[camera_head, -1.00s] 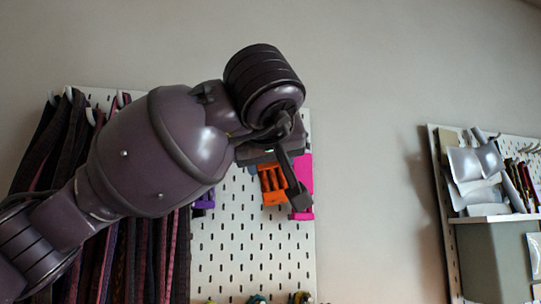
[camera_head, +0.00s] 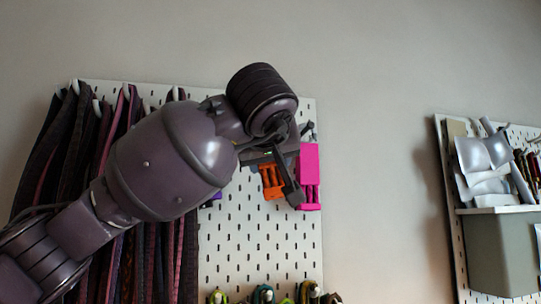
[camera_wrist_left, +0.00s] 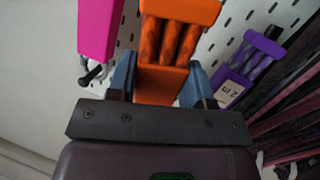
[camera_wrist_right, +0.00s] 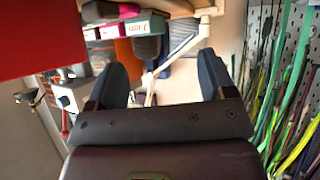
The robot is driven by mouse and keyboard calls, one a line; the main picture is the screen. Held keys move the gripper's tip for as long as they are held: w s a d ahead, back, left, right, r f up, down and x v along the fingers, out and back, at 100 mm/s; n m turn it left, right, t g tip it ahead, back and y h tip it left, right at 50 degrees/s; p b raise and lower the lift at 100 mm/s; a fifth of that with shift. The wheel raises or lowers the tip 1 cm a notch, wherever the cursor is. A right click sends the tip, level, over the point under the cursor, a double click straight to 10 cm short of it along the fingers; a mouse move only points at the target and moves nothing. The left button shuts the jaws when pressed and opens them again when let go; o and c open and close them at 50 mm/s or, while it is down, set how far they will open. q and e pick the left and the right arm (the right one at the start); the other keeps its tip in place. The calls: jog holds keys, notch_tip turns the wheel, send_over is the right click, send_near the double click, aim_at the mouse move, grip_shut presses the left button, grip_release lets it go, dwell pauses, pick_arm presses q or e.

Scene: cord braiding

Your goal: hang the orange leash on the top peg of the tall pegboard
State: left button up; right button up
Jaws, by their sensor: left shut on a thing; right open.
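The orange leash (camera_head: 272,182) hangs in front of the tall white pegboard (camera_head: 250,240), partly hidden by my left wrist. My left gripper (camera_head: 284,168) is shut on it. In the left wrist view its blue fingers (camera_wrist_left: 160,84) press on both sides of the orange end block (camera_wrist_left: 160,85), and several orange strands run up to a second block. I cannot tell whether the leash touches a peg. My right gripper (camera_wrist_right: 163,80) is open and empty, seen only in the right wrist view.
A pink leash (camera_head: 309,165) hangs just right of the orange one, near a dark peg (camera_head: 308,129). A purple leash (camera_wrist_left: 252,66) is on the other side. Dark straps (camera_head: 60,150) crowd the board's left. Bare wall separates it from a second pegboard (camera_head: 455,130).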

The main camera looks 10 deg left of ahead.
pick_arm(q)
jog(key=shift+w+a, duration=0.35)
jog(key=shift+w, duration=0.45)
pick_arm(e)
jog(key=shift+r, duration=0.1)
pick_arm(q)
jog(key=shift+w+a+f, duration=0.25)
jog(key=shift+w+f, duration=0.1)
jog(key=shift+w, duration=0.2)
pick_arm(e)
jog(key=shift+r, duration=0.2)
pick_arm(q)
jog(key=shift+f, duration=0.1)
jog(key=o, duration=1.1)
